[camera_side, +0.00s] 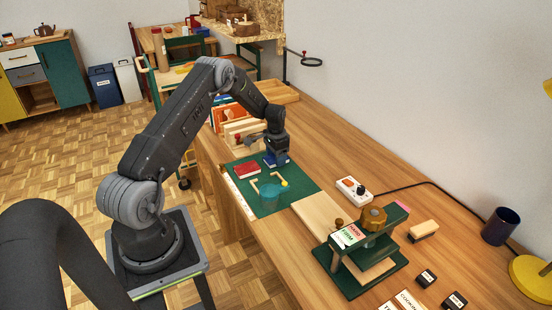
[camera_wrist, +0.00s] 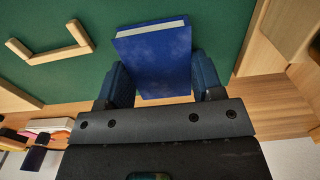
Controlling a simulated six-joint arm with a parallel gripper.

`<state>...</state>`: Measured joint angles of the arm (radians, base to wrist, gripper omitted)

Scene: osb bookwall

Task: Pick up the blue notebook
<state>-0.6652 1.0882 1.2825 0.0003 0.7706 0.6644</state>
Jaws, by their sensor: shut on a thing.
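The blue notebook (camera_wrist: 155,58) is in the middle of the wrist view, between the two fingers of my gripper (camera_wrist: 162,84). The gripper is shut on it, with one dark blue finger pad against each side. In the side view my gripper (camera_side: 277,157) points down over the far part of the green mat (camera_side: 291,201), and the blue notebook shows only as a small blue patch at its tips. I cannot tell whether the notebook touches the mat or is just above it. A red notebook (camera_side: 246,169) lies on the mat to the left of the gripper.
A wooden bracket (camera_wrist: 50,45) lies on the mat, with a yellow knob (camera_side: 285,183) near it. A rack of books (camera_side: 232,120) stands behind. A green press (camera_side: 362,246) and a white switch box (camera_side: 353,189) stand to the right.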

